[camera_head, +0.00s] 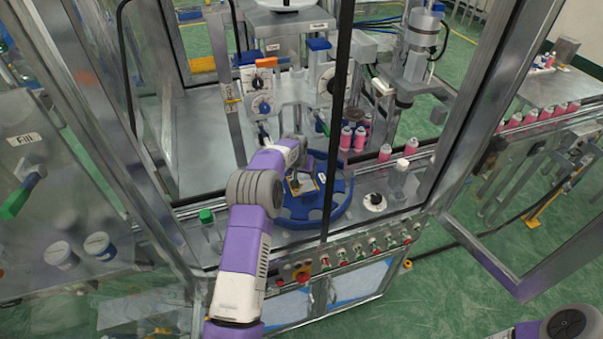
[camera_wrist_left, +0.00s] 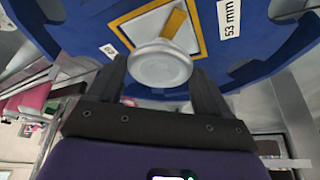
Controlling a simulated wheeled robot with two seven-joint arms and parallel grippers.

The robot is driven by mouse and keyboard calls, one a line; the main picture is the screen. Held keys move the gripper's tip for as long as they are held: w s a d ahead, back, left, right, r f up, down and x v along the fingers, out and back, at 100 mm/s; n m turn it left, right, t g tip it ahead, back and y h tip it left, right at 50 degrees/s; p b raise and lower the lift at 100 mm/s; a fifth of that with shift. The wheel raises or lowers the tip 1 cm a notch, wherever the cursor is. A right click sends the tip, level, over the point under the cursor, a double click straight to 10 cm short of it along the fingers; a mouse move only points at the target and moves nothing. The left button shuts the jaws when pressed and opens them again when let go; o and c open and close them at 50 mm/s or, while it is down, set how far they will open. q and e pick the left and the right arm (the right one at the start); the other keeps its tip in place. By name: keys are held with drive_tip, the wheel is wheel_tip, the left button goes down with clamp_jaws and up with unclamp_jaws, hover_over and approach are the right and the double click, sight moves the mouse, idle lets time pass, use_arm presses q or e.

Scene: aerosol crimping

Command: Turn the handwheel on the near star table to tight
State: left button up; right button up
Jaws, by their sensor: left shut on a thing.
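The near star table is a blue notched disc (camera_head: 325,211) in the middle of the head view, inside the machine frame. It fills the top of the left wrist view (camera_wrist_left: 80,40), with a "53 mm" label and a yellow-edged square plate. The handwheel, a pale grey round knob (camera_wrist_left: 160,66), sits in front of that plate, with a yellow bar beside it. My left gripper (camera_wrist_left: 162,88) is shut on the handwheel, a dark finger on each side. In the head view my left gripper (camera_head: 303,176) is over the disc and partly hides the handwheel. My right gripper is out of view.
A dark upright post (camera_head: 336,120) crosses in front. A row of buttons (camera_head: 340,255) lines the front edge.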

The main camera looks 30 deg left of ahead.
use_arm(q)
drive_tip(key=shift+a+f+m+h+b, duration=0.15)
drive_tip(key=shift+m+h+b, duration=0.25)
drive_tip(key=shift+m+b, duration=0.45)
drive_tip(key=shift+m+h, duration=0.4)
drive_tip(key=shift+m, duration=0.55)
drive_tip(key=shift+a+m+h, duration=0.15)
drive_tip(key=shift+m+h, duration=0.25)
drive_tip(key=shift+m, duration=0.8)
drive_tip(key=shift+a+m+h, duration=0.1)
drive_tip(key=shift+m+h, duration=0.3)
drive_tip(key=shift+m, duration=0.7)
drive_tip(key=shift+g, duration=0.3)
drive_tip(key=o, duration=1)
drive_tip(key=shift+r, duration=0.2)
drive_tip(key=v, duration=0.7)
drive_tip(key=shift+s+r, duration=0.1)
drive_tip(key=shift+r, duration=0.1)
